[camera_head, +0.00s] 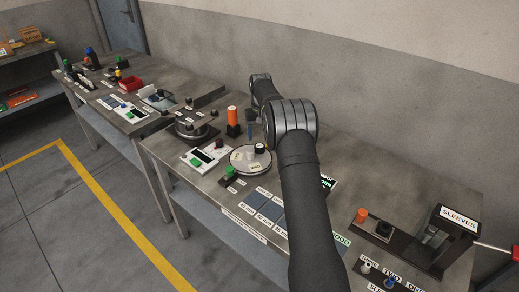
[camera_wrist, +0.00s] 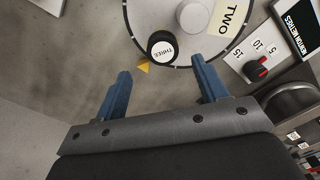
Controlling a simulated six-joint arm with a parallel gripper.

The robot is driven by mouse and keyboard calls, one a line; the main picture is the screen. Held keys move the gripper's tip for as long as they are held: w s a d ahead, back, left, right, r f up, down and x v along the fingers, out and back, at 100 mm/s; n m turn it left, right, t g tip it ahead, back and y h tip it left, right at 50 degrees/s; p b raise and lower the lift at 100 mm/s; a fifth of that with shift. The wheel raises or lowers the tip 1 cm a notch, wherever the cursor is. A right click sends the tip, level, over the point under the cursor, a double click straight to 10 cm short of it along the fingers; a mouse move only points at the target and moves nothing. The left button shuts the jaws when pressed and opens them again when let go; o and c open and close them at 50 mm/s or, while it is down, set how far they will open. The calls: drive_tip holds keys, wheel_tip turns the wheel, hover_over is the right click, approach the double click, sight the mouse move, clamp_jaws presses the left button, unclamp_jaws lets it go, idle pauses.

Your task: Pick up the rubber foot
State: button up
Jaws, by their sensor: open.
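A round pale plate (camera_head: 238,165) sits on the bench in the head view, left of my arm. A short black cylinder (camera_head: 260,149) with a white top stands at its edge. In the wrist view this black piece (camera_wrist: 161,48) has a top marked THREE; it may be the rubber foot, but I cannot be sure. My gripper (camera_wrist: 161,67) is open and empty, with its blue fingers spread either side of the view below the black piece. In the head view a blue finger (camera_head: 250,130) shows above the plate, and my arm hides much of the gripper.
An orange cylinder on a black base (camera_head: 232,120) stands behind the plate. A white panel with a display (camera_head: 206,156) lies left. In the wrist view, a dial panel with a black knob (camera_wrist: 256,68) is right. A SLEEVES stand (camera_head: 455,225) is at the bench's right.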

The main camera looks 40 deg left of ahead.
sight(259, 145)
drive_tip(key=shift+s+a+f, duration=0.1)
drive_tip(key=shift+f, duration=1.25)
drive_tip(key=shift+s+f, duration=0.1)
drive_tip(key=shift+f, duration=1.2)
drive_tip(key=c, duration=1.1)
drive_tip(key=shift+r, duration=0.1)
